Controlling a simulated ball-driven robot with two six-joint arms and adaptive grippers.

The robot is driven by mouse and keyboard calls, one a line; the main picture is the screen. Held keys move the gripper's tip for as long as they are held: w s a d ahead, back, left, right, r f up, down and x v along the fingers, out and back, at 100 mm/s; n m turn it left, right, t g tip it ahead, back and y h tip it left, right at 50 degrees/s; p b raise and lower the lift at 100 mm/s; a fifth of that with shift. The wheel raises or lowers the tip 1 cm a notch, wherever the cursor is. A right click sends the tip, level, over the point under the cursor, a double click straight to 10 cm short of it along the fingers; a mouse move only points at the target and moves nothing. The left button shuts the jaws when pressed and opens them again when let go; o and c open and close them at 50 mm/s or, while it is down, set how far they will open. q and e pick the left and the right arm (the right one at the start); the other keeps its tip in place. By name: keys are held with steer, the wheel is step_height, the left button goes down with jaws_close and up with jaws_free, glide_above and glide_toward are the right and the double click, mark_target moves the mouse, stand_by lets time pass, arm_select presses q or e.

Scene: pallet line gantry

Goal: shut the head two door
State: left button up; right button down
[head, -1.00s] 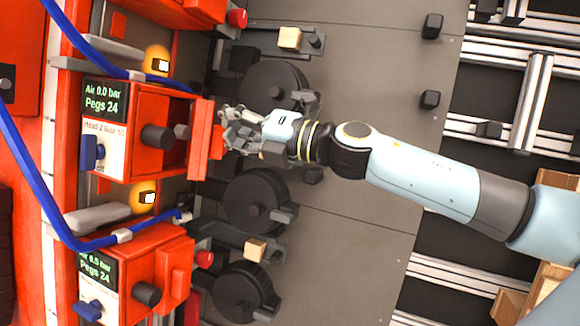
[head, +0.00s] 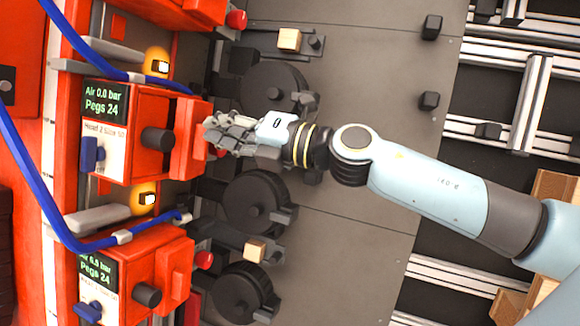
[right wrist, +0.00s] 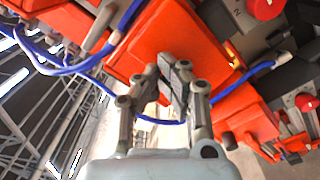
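The head two unit (head: 130,135) is the upper red box, with a display reading Air 0.0 bar and Pegs 24. My left gripper is not in view.
A second red unit (head: 150,270) stands below, reading Air 6.5 bar. A blue hose (head: 50,215) loops along the left. Dark round reels (head: 255,200) sit on the grey plate (head: 370,100) beside the heads.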

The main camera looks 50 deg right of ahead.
steer(key=shift+w+a, duration=0.1)
steer(key=shift+w, duration=0.05)
steer(key=b+v, duration=0.7)
steer(key=v, duration=0.1)
steer(key=shift+s+b, duration=0.25)
steer(key=shift+b, duration=0.15)
stand_by(1.0)
steer(key=shift+f, duration=0.1)
stand_by(0.4)
